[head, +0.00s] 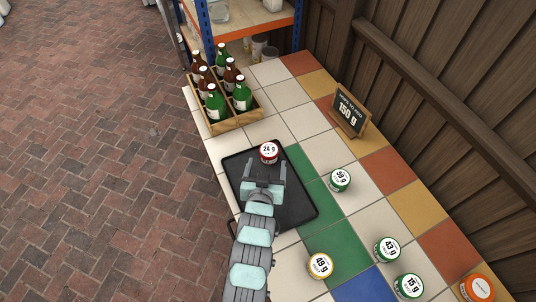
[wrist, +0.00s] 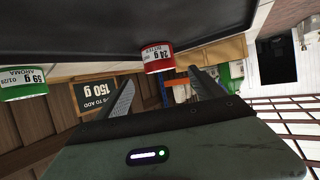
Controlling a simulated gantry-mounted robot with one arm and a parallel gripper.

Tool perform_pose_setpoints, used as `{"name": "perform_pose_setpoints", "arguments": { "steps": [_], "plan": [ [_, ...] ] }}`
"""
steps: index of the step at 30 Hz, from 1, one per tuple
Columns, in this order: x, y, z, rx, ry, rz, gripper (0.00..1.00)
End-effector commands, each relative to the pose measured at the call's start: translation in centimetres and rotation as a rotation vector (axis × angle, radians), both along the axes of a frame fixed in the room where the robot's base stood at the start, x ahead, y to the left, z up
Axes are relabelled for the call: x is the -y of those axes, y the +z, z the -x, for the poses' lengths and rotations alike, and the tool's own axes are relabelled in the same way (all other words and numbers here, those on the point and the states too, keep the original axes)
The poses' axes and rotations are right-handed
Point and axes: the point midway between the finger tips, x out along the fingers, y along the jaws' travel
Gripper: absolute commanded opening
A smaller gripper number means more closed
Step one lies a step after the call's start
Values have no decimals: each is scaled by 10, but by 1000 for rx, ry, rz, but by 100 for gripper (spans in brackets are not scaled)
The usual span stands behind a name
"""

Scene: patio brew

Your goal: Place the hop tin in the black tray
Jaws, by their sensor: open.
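A red-banded hop tin (head: 269,153) marked 24 g stands in the black tray (head: 300,208) near its far edge. My gripper (head: 266,165) is over the tray, open and empty, with its fingers pointing at this tin. In the wrist view, which is upside down, the red tin (wrist: 157,57) appears beyond the gap between the open fingertips (wrist: 161,77), apart from them. My arm hides part of the tray. Other hop tins stand outside it: a green one (head: 340,180), which reads 59 g in the wrist view (wrist: 22,84), a yellow one (head: 319,266) and two more green ones (head: 387,249) (head: 409,286).
A sign (head: 349,114) reading 150 g stands at the right edge of the tiled counter. A wooden crate (head: 233,122) of green and brown bottles stands beyond the tray. An orange-lidded tin (head: 478,288) is at the near right.

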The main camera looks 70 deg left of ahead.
Motion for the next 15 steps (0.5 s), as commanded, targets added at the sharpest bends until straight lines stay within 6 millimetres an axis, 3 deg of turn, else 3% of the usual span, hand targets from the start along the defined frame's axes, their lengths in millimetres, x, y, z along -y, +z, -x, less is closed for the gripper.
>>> {"name": "perform_pose_setpoints", "arguments": {
  "steps": [6,15],
  "plan": [
    [25,13,13,-2,-1,4,78],
    [33,15,19,0,1,2,78]
  ]
}}
